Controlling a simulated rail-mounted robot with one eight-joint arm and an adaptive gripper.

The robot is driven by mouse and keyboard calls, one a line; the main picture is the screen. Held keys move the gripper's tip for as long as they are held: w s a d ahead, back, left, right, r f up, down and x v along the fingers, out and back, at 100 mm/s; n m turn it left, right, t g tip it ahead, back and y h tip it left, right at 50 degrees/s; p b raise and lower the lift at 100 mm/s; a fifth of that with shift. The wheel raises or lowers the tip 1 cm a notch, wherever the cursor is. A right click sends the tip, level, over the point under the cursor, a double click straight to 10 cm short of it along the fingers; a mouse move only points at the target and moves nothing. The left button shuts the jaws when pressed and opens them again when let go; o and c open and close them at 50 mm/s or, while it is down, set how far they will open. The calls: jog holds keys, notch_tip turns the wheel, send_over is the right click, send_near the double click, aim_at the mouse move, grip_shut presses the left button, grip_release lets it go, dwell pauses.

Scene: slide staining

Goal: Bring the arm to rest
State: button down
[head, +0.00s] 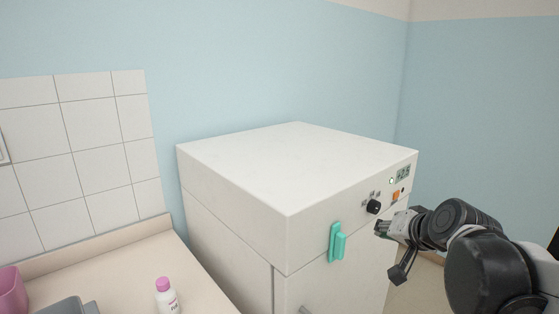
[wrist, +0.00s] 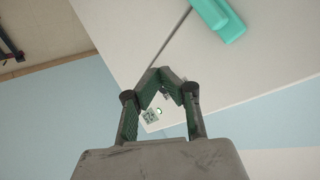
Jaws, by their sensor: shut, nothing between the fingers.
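My gripper (head: 381,229) is at the right in the head view, just in front of the control panel side of a white box-shaped appliance (head: 245,210). In the wrist view my gripper (wrist: 160,76) has its fingertips together with nothing between them. A teal handle (head: 337,242) is on the appliance's front, left of my gripper; it also shows at the top right of the wrist view (wrist: 218,18). A black knob (head: 374,207) and an orange switch (head: 396,195) are on the panel close to my gripper. Whether the gripper touches the panel is unclear.
A beige counter (head: 130,272) lies left of the appliance, with a white bottle with a pink cap (head: 166,297), a pink container (head: 10,293) and a grey object (head: 72,306). A tiled wall (head: 75,150) is behind it. Open floor (head: 425,280) shows right of the appliance.

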jog(key=s+a+f+n+g+h, duration=0.1)
jog(key=s+a+f+n, duration=0.1)
jog(key=s, duration=0.8)
jog(key=s+a+f+n+g, duration=0.1)
jog(key=s+f+n+g, duration=0.1)
jog(key=s, duration=0.7)
jog(key=shift+s+a+f+n+g+h, duration=0.3)
jog(key=shift+s+a+f+n+h, duration=0.1)
jog(key=shift+f, duration=0.1)
